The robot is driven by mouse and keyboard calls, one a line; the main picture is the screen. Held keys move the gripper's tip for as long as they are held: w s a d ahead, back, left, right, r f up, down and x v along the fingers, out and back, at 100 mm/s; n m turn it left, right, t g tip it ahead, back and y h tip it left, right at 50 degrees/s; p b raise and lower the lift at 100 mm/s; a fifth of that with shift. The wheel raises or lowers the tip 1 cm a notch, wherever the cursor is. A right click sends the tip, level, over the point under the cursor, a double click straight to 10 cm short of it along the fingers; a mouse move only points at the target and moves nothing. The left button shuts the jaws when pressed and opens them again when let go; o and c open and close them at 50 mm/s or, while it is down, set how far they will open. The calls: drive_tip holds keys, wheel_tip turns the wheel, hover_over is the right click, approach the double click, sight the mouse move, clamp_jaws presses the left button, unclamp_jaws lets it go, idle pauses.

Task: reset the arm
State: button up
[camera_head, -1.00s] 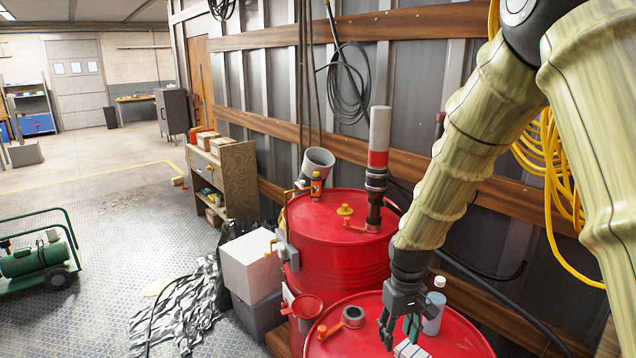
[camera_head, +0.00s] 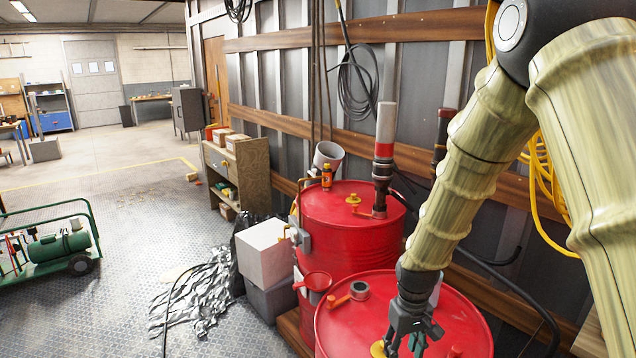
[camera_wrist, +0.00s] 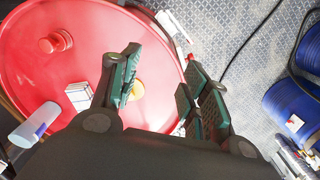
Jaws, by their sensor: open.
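My gripper (camera_head: 408,350) is over the top of the near red drum (camera_head: 462,315) in the head view, its tips close to the picture's lower edge. In the wrist view its green-padded fingers (camera_wrist: 163,72) are spread apart with nothing between them. The red drum top (camera_wrist: 110,30) lies beyond and below them, with a yellow cap (camera_wrist: 137,90) showing behind the left finger. My arm comes down from the upper right.
A pale bottle (camera_wrist: 35,122) and a small white box (camera_wrist: 78,95) are by the drum's left side in the wrist view. Blue drums (camera_wrist: 290,105) are at right. A wall with wooden rails (camera_head: 405,155) stands behind the drums. Open floor (camera_head: 130,210) lies to the left.

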drive_tip(key=s+d+f+b, duration=0.1)
drive_tip(key=s+f, duration=0.3)
drive_tip(key=f, duration=0.4)
drive_tip(key=s+f+m+b, duration=0.1)
drive_tip(key=s+f+b, duration=0.1)
drive_tip(key=s+f, duration=0.4)
drive_tip(key=s+d+f+b, duration=0.1)
drive_tip(key=s+f, duration=0.2)
drive_tip(key=f, duration=0.6)
drive_tip(key=s+f+m+b, duration=0.1)
drive_tip(key=s+f+b, duration=0.1)
drive_tip(key=s+f, duration=0.5)
drive_tip(key=s+d+f+m+b, duration=0.1)
drive_tip(key=s+f+b, duration=0.2)
drive_tip(key=s+f, duration=0.5)
drive_tip(key=s, duration=0.7)
drive_tip(key=shift+s+d+f, duration=0.15)
drive_tip(key=shift+s, duration=0.1)
